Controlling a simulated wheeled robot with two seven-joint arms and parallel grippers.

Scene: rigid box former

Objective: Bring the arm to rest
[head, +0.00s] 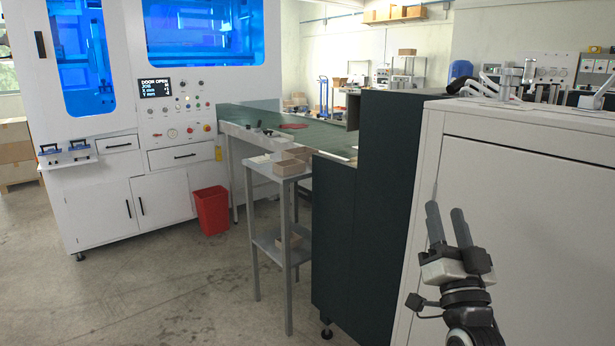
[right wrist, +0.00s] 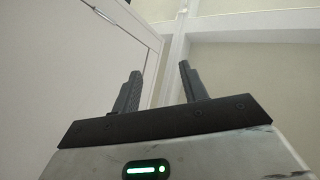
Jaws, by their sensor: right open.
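My right gripper (head: 447,226) is raised at the lower right of the head view, fingers pointing up, in front of a white cabinet (head: 545,240). Its two dark fingers stand apart with nothing between them. The right wrist view also shows both fingers of the right gripper (right wrist: 160,88) apart and empty, with pale wall and ceiling surfaces behind them. My left gripper is in neither view.
A white machine (head: 110,200) with blue windows stands at the left. A grey stand (head: 262,170) holds small boxes beside a dark green cabinet (head: 350,200). A red bin (head: 212,211) stands on the floor. The floor at the lower left is clear.

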